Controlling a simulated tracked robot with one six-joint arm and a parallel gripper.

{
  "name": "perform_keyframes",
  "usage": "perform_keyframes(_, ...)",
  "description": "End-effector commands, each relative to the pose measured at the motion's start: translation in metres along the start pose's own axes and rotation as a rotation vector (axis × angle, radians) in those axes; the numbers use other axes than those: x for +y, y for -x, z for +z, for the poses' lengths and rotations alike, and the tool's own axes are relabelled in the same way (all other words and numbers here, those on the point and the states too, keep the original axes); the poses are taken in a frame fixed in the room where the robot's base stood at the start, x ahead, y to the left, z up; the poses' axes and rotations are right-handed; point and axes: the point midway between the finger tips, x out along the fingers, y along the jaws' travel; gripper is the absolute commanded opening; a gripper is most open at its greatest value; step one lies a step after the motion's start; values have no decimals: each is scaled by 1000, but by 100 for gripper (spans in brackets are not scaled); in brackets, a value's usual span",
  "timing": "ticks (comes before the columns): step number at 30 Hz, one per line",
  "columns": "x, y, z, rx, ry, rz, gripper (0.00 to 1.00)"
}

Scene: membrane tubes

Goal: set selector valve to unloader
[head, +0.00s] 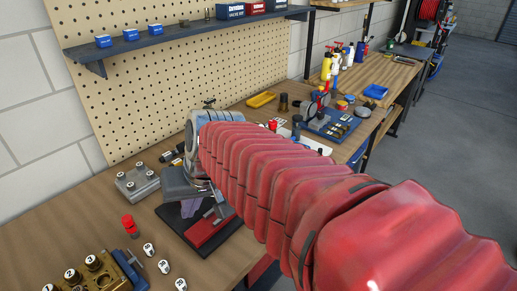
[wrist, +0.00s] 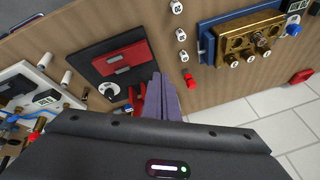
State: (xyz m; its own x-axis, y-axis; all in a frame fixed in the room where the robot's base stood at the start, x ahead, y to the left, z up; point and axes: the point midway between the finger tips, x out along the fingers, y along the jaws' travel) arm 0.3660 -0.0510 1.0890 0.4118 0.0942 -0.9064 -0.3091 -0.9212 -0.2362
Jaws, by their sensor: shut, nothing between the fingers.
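I cannot tell for sure which thing is the selector valve, and no "unloader" marking is readable. My gripper (wrist: 162,82) is shut and empty, its purple-grey fingers side by side. It is over the wood bench near a black plate with a red block (wrist: 118,60). The same red block (head: 213,237) is in the head view, just below the fingers (head: 182,187). A small red part (wrist: 135,99) and a round black-and-white part (wrist: 107,92) are beside the fingers. A brass block with numbered caps (wrist: 240,42) is on a blue base at the upper right.
A grey metal block (head: 137,185) is at the left. A blue board with gauges (head: 333,128) is farther back. My red-sleeved arm hides much of the bench's middle and front.

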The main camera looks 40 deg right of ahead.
Motion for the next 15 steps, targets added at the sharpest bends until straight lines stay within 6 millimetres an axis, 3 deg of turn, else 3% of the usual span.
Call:
perform_keyframes(8,44,-14,-54,-5,-240,-59,0)
perform_keyframes(15,98,-25,-97,19,-442,-117,0)
